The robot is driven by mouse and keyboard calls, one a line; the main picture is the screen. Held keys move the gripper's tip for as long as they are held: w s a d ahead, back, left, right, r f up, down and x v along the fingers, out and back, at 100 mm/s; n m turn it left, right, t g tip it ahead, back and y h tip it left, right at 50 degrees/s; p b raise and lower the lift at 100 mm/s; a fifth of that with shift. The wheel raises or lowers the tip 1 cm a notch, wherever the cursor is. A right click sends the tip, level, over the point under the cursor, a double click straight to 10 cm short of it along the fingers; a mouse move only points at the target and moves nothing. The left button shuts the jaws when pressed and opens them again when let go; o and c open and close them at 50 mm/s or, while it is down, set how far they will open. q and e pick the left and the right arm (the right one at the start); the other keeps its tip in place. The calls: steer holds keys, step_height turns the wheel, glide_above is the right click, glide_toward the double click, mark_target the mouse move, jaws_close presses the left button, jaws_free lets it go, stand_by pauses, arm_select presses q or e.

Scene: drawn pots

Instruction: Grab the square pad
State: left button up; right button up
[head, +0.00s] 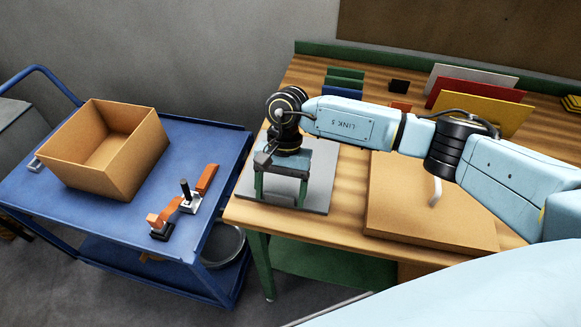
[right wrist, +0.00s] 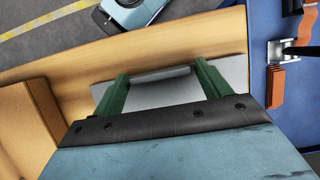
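A flat grey square pad (head: 320,185) lies on the wooden table near its left end; it also shows in the right wrist view (right wrist: 225,72). My right gripper (head: 281,200) is over the pad, pointing down, its green fingers spread wide. In the right wrist view, the gripper (right wrist: 162,75) has its two fingers apart, with a darker grey bar (right wrist: 160,74) between the tips. I cannot tell whether the bar belongs to the pad or whether the fingers touch it. The gripper and forearm hide part of the pad. My left gripper is not in view.
A large cardboard box (head: 420,215) lies right of the pad, under my arm. Coloured panels (head: 470,88) and a small black block (head: 398,87) stand at the back.

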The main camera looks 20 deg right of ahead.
steer(key=c, duration=0.7)
steer(key=shift+r, duration=0.15)
